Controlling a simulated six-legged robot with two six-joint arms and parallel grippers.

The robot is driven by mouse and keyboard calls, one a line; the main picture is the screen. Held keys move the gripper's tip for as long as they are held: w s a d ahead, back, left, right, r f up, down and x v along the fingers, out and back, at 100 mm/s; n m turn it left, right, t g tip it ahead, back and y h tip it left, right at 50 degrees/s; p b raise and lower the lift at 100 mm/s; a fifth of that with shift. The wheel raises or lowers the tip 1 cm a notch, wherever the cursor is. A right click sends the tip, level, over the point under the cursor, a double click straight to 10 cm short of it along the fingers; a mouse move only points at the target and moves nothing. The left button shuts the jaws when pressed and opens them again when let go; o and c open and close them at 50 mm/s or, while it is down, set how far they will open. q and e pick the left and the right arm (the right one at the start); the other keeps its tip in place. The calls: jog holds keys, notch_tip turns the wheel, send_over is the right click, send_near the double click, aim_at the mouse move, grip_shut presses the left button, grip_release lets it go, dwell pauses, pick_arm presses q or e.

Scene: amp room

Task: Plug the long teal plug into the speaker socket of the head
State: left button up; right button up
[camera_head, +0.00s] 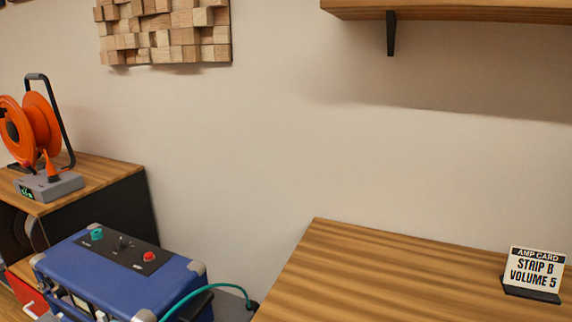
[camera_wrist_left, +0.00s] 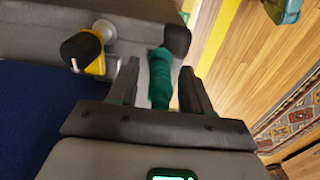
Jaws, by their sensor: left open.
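The blue amp head (camera_head: 120,270) stands at the lower left in the head view, with a teal knob, a black knob and a red knob on its black top panel. A teal cable (camera_head: 205,288) curves beside its right side. In the left wrist view my left gripper (camera_wrist_left: 158,68) is open. A teal plug-like piece (camera_wrist_left: 160,80) lies between its fingers, which are apart. Whether they touch it I cannot tell. The speaker socket cannot be made out. My right gripper is not in view.
An orange cable reel (camera_head: 38,125) stands on a shelf at the left. A wooden top (camera_head: 400,280) at the right carries a card (camera_head: 534,270) reading "STRIP B VOLUME 5". A black-and-yellow part (camera_wrist_left: 88,48) sits left of my fingers. A patterned rug (camera_wrist_left: 290,110) lies below.

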pick_arm(q)
jog(key=shift+b, duration=0.4)
dwell(0.6)
grip_shut()
jog(key=shift+r, duration=0.1)
jog(key=shift+s+r+p, duration=0.15)
jog(key=shift+r+p, duration=2)
jog(key=shift+r, duration=0.75)
